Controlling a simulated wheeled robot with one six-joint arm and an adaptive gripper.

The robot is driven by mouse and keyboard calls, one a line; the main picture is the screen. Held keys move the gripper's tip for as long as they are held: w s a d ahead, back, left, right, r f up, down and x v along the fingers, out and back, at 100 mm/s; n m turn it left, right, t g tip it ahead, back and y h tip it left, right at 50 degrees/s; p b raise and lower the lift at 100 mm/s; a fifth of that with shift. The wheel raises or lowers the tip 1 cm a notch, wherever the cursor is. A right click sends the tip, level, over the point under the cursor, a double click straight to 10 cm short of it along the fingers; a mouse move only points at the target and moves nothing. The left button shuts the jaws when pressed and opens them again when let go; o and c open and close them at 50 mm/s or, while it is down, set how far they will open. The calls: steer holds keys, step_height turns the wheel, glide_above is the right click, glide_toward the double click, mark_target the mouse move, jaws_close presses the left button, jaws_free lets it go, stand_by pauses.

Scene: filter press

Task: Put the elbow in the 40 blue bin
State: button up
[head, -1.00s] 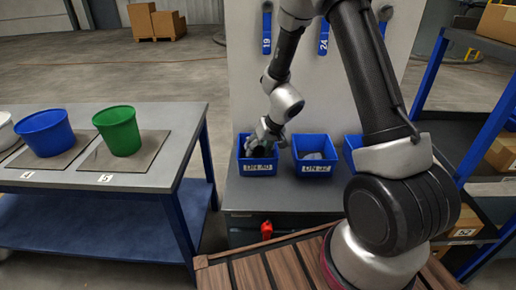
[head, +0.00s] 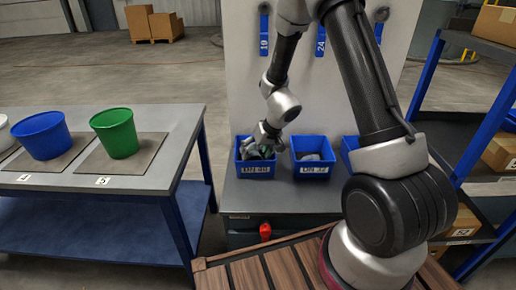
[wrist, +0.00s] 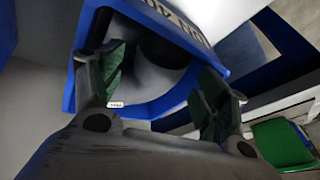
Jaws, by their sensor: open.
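The DN 40 blue bin (head: 256,170) stands on the grey bench, at the left of the row of blue bins. In the wrist view its labelled blue wall (wrist: 185,18) is upside down. A grey, curved elbow (wrist: 158,62) with a round dark opening shows inside the bin. My gripper (head: 265,146) points down into the mouth of this bin. In the wrist view my gripper (wrist: 160,82) is open, with a green-padded finger on each side of the elbow. A gap shows between elbow and right finger; contact at the left finger I cannot tell.
The DN 32 blue bin (head: 313,157), with grey parts in it, stands close to the right. A third blue bin (head: 349,150) is partly behind my arm. A side table holds a green bucket (head: 115,134) and a blue bucket (head: 41,135). A blue-framed shelf (head: 481,133) stands right.

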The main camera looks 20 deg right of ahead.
steer(key=shift+r, duration=0.4)
steer(key=s+a+v, duration=0.1)
steer(key=a+v, duration=0.1)
steer(key=v, duration=2)
steer(key=s+d+r+h, duration=0.1)
steer(key=s+d+r, duration=0.2)
steer(key=s, duration=0.4)
steer(key=s+d+r+h, duration=0.1)
steer(key=s+d+r, duration=0.2)
steer(key=s, duration=0.4)
steer(key=s+d+r+h, duration=0.1)
steer(key=s+d+r, duration=0.3)
steer(key=s, duration=0.4)
steer(key=shift+r+m, duration=0.4)
steer(key=shift+r, duration=0.4)
